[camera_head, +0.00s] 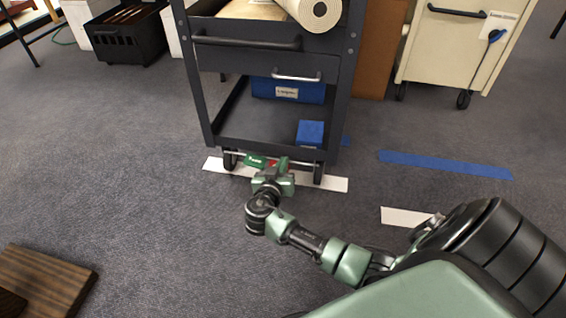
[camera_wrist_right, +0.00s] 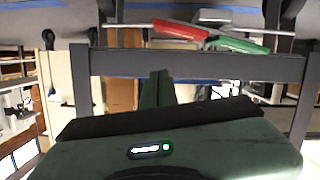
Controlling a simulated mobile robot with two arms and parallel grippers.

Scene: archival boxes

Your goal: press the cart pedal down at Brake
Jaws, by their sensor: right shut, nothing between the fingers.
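The dark grey cart (camera_head: 275,142) stands ahead on the carpet. Its pedal bar is low at the front: a green end (camera_head: 255,161) with white lettering too small to read, and a red part (camera_head: 272,163) beside it, partly hidden by my gripper. My right gripper (camera_head: 282,165) is low in front of the cart, at the right part of the pedal; I cannot tell whether it touches. In the right wrist view the red pedal end (camera_wrist_right: 180,30) and green end (camera_wrist_right: 240,45) lie beyond my shut, empty fingers (camera_wrist_right: 157,90). My left gripper is out of view.
A white floor strip (camera_head: 333,184) runs under the cart's front wheels. A blue strip (camera_head: 445,165) lies to the right. A cream cabinet cart (camera_head: 455,50) stands back right, a black crate (camera_head: 128,38) back left. A wooden piece (camera_head: 45,282) lies front left.

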